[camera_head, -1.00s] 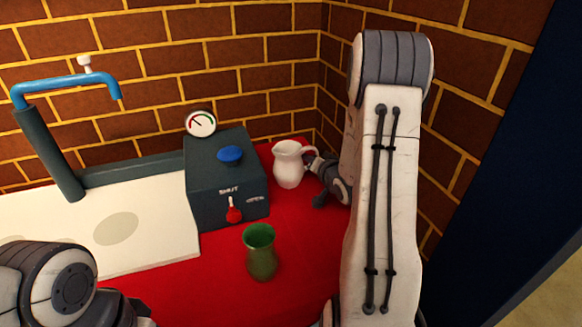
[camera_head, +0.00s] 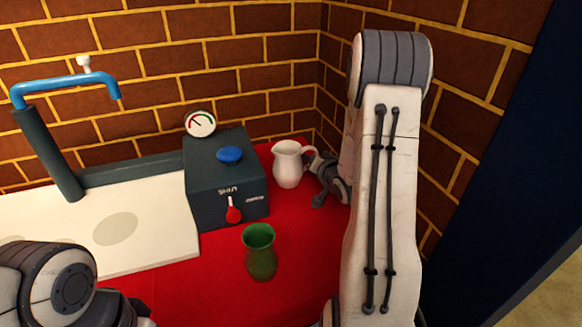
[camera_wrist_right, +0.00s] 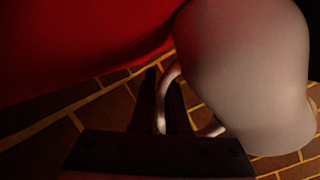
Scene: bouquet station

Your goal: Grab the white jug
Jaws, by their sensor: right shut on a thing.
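The white jug (camera_head: 288,166) stands upright on the red tabletop in the head view, right of the dark box. Its handle faces right, toward my right gripper (camera_head: 314,164). In the right wrist view the jug's pale body (camera_wrist_right: 245,75) fills the right side, and my right gripper (camera_wrist_right: 165,105) is shut on its handle, which passes between the dark fingers. The jug's base seems to rest on the table. My left arm shows at the lower left of the head view; its fingertips are not clearly visible.
A dark box (camera_head: 212,178) with a blue knob (camera_head: 230,154), red lever (camera_head: 233,215) and gauge (camera_head: 200,123) stands just left of the jug. A green vase (camera_head: 260,255) stands in front. A blue tap (camera_head: 62,85) is at left. Brick walls close the corner behind.

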